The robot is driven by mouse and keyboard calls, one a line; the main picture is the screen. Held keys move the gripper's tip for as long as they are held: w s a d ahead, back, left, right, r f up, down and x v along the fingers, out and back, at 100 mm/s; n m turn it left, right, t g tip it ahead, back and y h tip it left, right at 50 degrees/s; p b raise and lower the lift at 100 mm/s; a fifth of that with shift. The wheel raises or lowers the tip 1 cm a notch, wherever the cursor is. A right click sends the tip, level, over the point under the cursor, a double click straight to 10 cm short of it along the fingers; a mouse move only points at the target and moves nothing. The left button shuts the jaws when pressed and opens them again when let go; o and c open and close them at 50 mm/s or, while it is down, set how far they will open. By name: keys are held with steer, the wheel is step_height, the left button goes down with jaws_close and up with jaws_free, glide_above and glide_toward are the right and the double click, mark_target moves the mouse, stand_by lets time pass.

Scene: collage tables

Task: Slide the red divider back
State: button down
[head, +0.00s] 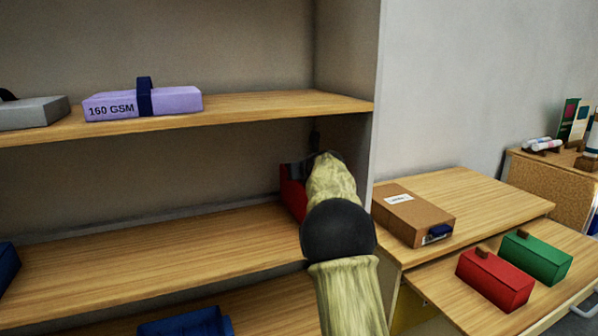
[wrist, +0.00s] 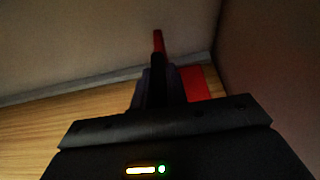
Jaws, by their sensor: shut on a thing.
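The red divider (head: 290,194) stands on the middle shelf, near the right side wall of the shelf unit. My gripper (head: 303,169) reaches in at that corner and is shut on the divider; my arm hides much of it. In the wrist view, the fingers (wrist: 157,82) are closed together on it. A flat red part of the divider (wrist: 197,82) shows to their right, and a narrow red strip rises above them. The divider's lower edge is hidden in the wrist view.
Right of the unit are a cardboard box (head: 412,213), a red box (head: 497,281) and a green box (head: 537,258).

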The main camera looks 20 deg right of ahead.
steer(key=shift+f, duration=0.2)
steer(key=c, duration=1.4)
jaws_free()
steer(key=shift+r, duration=0.1)
steer(key=shift+s+r, duration=0.1)
steer(key=v, duration=1.7)
steer(key=shift+s, duration=0.1)
